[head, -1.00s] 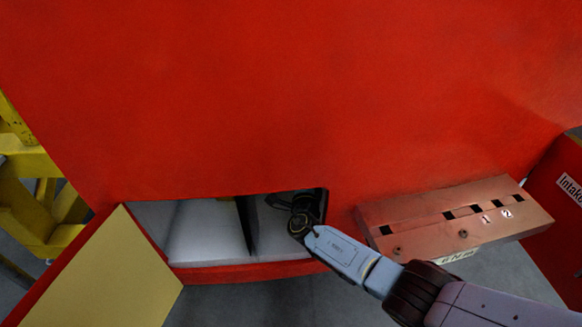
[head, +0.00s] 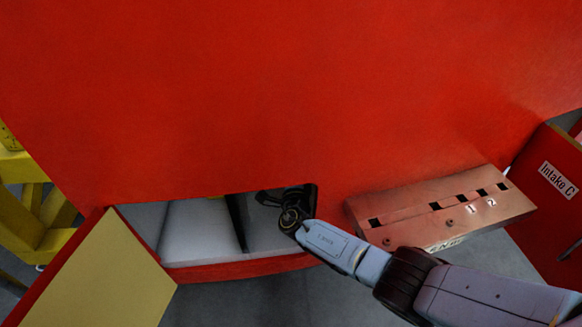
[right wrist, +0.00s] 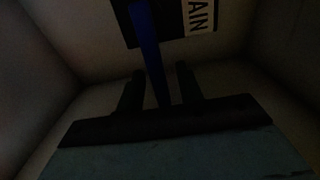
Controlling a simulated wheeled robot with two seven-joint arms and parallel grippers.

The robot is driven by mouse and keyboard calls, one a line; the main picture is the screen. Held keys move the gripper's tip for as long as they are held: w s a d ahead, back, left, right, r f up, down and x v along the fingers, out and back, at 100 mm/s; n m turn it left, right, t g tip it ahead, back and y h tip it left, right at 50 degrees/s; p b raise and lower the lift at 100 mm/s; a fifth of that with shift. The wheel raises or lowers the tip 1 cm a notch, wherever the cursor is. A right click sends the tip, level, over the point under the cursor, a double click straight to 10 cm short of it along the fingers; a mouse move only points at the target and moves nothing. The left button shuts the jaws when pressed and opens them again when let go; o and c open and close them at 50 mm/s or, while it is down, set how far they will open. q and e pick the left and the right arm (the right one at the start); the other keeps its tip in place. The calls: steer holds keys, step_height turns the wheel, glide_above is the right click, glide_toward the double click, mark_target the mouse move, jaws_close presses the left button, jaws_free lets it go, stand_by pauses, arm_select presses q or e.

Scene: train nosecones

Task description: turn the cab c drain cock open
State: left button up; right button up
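The drain cock's blue lever (right wrist: 149,45) shows in the right wrist view, hanging down from a dark plate. Whether a finger touches the lever is hard to tell in the dark. In the head view my right gripper (head: 280,198) reaches into the open compartment (head: 200,232) low in the red nosecone; the lever is hidden there. My left gripper is not in view.
An open hatch door (head: 100,275) with a yellowish inner face hangs at the lower left. A reddish box (head: 440,210) with slots numbered 1 and 2 juts out right of my arm. An "Intake C" panel (head: 558,180) stands at far right, a yellow frame (head: 30,200) at far left.

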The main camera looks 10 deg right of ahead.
steer(key=s+a+p, duration=0.2)
steer(key=s+p, duration=0.2)
steer(key=s, duration=0.9)
steer(key=shift+p, duration=0.35)
steer(key=shift+s, duration=0.1)
